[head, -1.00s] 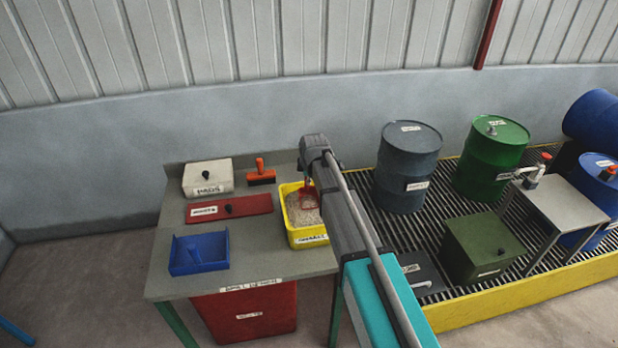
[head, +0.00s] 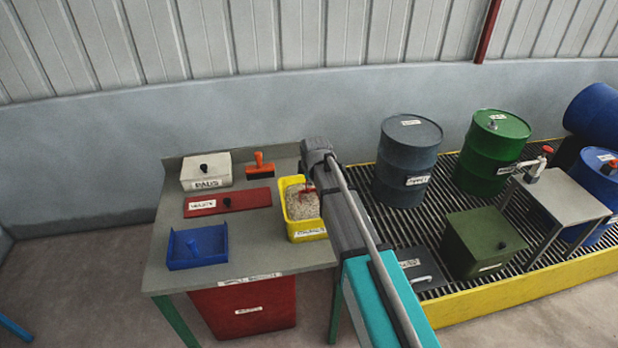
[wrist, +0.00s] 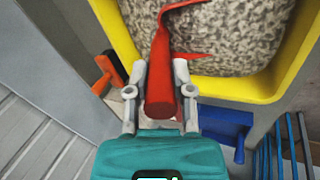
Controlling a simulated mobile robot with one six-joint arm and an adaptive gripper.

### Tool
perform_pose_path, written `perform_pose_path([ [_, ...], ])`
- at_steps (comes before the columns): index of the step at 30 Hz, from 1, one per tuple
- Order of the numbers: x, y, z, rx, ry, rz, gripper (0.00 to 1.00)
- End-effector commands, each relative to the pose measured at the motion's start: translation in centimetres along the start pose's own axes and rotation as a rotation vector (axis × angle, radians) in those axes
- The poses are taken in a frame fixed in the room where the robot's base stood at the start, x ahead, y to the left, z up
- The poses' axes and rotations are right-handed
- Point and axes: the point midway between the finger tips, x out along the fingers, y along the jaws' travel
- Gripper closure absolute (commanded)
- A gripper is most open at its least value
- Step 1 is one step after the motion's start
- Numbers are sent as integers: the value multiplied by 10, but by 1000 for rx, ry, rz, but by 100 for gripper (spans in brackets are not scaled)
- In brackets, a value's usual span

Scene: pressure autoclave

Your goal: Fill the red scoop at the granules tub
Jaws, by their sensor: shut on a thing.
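The yellow granules tub (head: 286,207) stands at the right end of the grey table, holding pale speckled granules (head: 303,205). In the wrist view its yellow rim (wrist: 235,90) frames the granules (wrist: 235,35). My gripper (wrist: 160,72) is shut on the handle of the red scoop (wrist: 159,97), at the tub's near rim in that view. The scoop's bowl is mostly buried, with only red edges showing above the granules. In the head view my arm comes over the tub from the right, and a little of the scoop (head: 307,189) shows.
A white pads box (head: 206,172), an orange-handled brush (head: 260,164), a red lid (head: 245,199) and a blue dustpan (head: 198,255) lie left of the tub. A red bin (head: 245,308) stands below. Drums and a green box (head: 482,243) stand on the grating to the right.

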Motion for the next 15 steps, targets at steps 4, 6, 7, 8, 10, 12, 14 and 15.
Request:
perform_pose_path([
  [4, -3, -8, 2, 1, 0, 0, 100],
  [6, -5, -11, 3, 1, 0, 0, 100],
  [7, -5, -12, 3, 1, 0, 0, 100],
  [8, -6, -14, 4, 1, 0, 0, 100],
  [10, -7, -17, 4, 1, 0, 0, 100],
  [12, -9, -20, 5, 1, 0, 0, 100],
  [14, -10, -22, 5, 1, 0, 0, 100],
  [15, -10, -24, 6, 1, 0, 0, 100],
])
